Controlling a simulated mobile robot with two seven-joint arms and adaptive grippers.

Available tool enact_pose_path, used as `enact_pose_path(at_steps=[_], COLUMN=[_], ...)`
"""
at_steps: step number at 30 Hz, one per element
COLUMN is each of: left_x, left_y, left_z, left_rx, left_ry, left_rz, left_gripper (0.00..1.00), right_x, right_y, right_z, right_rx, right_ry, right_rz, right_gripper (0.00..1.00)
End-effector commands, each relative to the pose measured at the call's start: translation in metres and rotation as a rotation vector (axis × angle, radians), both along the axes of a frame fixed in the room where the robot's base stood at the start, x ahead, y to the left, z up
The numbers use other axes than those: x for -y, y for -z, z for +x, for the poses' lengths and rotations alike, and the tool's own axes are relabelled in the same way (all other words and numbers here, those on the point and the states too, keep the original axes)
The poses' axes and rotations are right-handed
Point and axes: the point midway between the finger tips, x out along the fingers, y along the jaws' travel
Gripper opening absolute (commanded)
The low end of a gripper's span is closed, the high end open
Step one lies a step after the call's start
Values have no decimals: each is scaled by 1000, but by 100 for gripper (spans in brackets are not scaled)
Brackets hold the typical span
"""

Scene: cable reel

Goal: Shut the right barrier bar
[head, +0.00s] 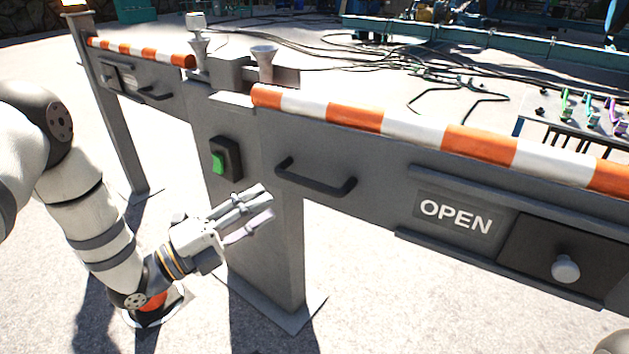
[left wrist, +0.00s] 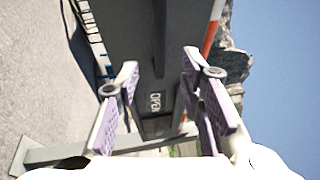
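The right barrier bar (head: 380,195) is a grey panel with an orange-and-white striped top rail. It runs from the middle post to the right edge of the head view. It has a black handle (head: 315,180) near the post, an OPEN sign (head: 455,215) and a dark plate with a round knob (head: 566,268). My left gripper (head: 268,203) is in front of the post, below and left of the handle, apart from it. In the left wrist view its fingers (left wrist: 163,100) are spread and empty, with a grey panel and OPEN sign (left wrist: 155,101) beyond them. My right gripper is not in view.
The middle post (head: 270,240) carries a black box with a green button (head: 218,163). The left barrier bar (head: 145,85) extends to the far left post (head: 112,120). Cables (head: 440,85) lie on the floor behind. The floor in front of the bars is clear.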

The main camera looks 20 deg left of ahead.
Motion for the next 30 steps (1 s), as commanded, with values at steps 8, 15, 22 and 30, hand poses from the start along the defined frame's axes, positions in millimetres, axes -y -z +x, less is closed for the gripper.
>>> enact_pose_path(at_steps=[8,15,22,30], left_x=[42,60,61,61], left_y=[-12,-17,-18,-18], left_z=[56,81,83,83], left_rx=[2,-1,-1,-1], left_ry=[3,1,0,1], left_rz=[0,1,0,1], left_gripper=[35,35,35,0], right_x=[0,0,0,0], right_y=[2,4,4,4], right_z=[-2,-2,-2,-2], right_rx=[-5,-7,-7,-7], right_ry=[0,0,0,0], right_rz=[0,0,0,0], right_gripper=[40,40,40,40])
